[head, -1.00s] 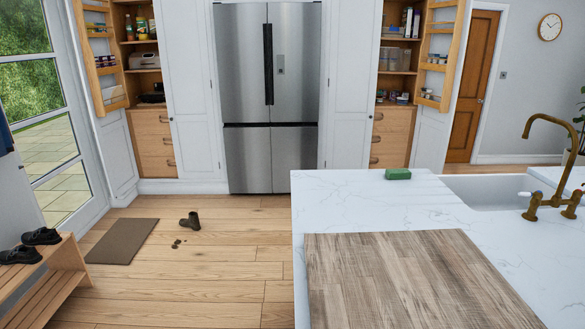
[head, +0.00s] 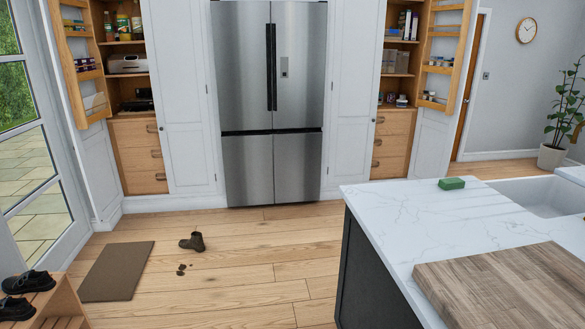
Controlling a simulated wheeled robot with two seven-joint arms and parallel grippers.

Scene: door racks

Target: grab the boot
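A brown boot (head: 193,242) stands on the wooden floor in the head view, left of centre and in front of the fridge. Its toe points left and its shaft is at the right. Neither of my grippers is in view.
A doormat (head: 118,271) lies left of the boot. A wooden bench (head: 53,303) with dark shoes (head: 24,283) is at the lower left. The white-topped island (head: 412,209) stands at the right, its edge an obstacle.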

